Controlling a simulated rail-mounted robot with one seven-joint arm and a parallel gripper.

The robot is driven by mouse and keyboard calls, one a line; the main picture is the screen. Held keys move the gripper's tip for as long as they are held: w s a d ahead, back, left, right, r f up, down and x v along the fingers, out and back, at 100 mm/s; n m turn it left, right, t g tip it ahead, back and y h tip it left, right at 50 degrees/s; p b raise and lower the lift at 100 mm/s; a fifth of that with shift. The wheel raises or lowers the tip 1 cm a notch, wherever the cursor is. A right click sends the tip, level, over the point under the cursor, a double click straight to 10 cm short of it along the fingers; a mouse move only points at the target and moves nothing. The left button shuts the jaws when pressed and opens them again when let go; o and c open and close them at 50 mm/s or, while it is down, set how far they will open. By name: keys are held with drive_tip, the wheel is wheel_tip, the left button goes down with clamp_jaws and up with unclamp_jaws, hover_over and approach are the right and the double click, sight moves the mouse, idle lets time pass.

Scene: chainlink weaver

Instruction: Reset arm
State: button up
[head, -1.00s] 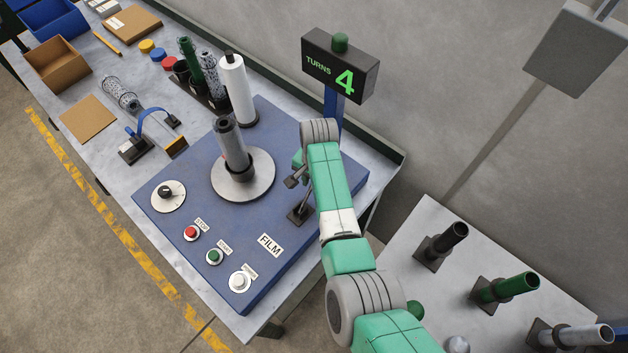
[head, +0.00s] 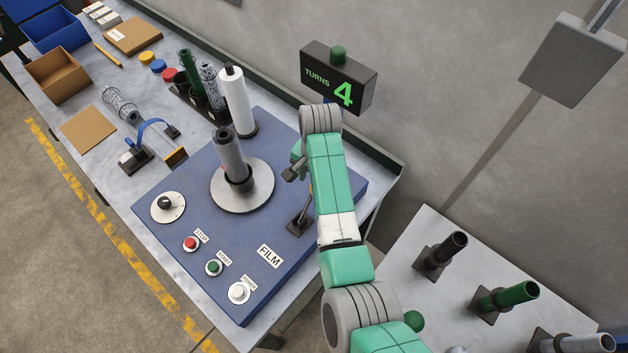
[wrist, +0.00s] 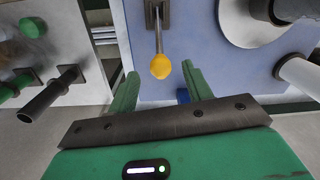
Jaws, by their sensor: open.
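A metal lever with a yellow knob stands in a dark bracket (head: 300,224) on the blue machine; it leans right, and my arm partly covers its top in the head view. In the wrist view the yellow knob (wrist: 160,66) lies in line with the gap between my fingers, apart from both. My gripper (wrist: 160,77) is open and empty, its two green fingers spread. In the head view my gripper is partly hidden behind my wrist, above the lever bracket.
Left of the lever, a round turntable (head: 242,198) carries an upright grey roll (head: 230,155). A display (head: 340,78) reading "TURNS 4" stands behind my wrist. Buttons and a dial (head: 168,207) line the machine's front. A side table (head: 395,270) holds several angled tubes.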

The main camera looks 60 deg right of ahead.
idle(0.4)
drive_tip(key=w+a+r+n+t+h+p, duration=0.1)
drive_tip(key=w+a+r+n+t+h, duration=0.15)
drive_tip(key=w+r, duration=0.4)
drive_tip(key=w+a+r+n+t+h+p, duration=0.1)
drive_tip(key=w+r+n+t+h+p, duration=0.2)
drive_tip(key=r, duration=0.7)
drive_tip(key=w+a+r+n+t, duration=0.1)
drive_tip(key=w+a+r+t, duration=0.1)
drive_tip(key=a+r, duration=0.3)
drive_tip(key=w+a+r+n+t+p, duration=0.1)
drive_tip(key=w+a+r+t, duration=0.1)
drive_tip(key=r, duration=0.6)
drive_tip(key=w+a+r+n+t, duration=0.1)
drive_tip(key=w+a+r+t, duration=0.1)
drive_tip(key=a+r+t, duration=0.3)
drive_tip(key=s+a+r+n+t+y+p, duration=0.1)
drive_tip(key=s+a+r+n+t, duration=0.1)
drive_tip(key=a+r, duration=0.55)
drive_tip(key=s+a+r+n+t+p, duration=0.1)
drive_tip(key=s+a+r+n+t, duration=0.3)
drive_tip(key=r, duration=0.7)
drive_tip(key=s+a+r+n+t+y+p, duration=0.1)
drive_tip(key=s+a+r+n+t+y, duration=0.2)
drive_tip(key=s+a+r, duration=0.7)
wheel_tip(320, 180, up, 3)
drive_tip(key=shift+a+f+t+y, duration=0.15)
drive_tip(key=shift+a+t+y, duration=0.4)
drive_tip(key=shift+a+y, duration=0.3)
